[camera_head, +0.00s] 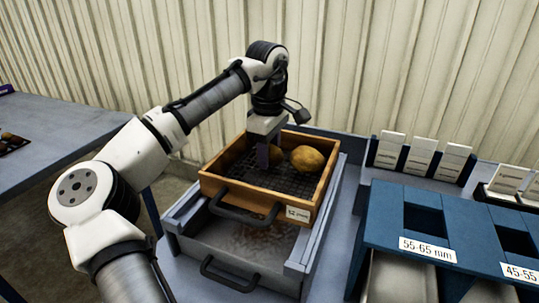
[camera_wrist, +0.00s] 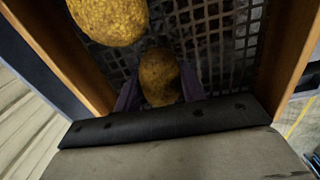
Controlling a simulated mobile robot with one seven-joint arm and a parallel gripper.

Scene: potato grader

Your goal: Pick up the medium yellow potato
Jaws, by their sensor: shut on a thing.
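My gripper (camera_head: 269,155) reaches straight down into a wooden sieve tray (camera_head: 325,178) with a dark mesh floor. It is shut on a yellow-brown potato (camera_wrist: 159,78), which sits between the two purple fingers in the wrist view. In the head view that potato is mostly hidden behind the fingers. A second, larger-looking yellow potato (camera_head: 307,159) lies on the mesh just right of my gripper. It also shows at the upper left of the wrist view (camera_wrist: 108,18). I cannot tell whether the held potato touches the mesh.
The sieve tray sits on a grey frame above a drawer with a black handle (camera_head: 234,274). A blue sorting stand (camera_head: 391,208) with openings and size labels is at the right. White cards (camera_head: 420,155) stand behind it. A grey table (camera_head: 60,135) is at the left.

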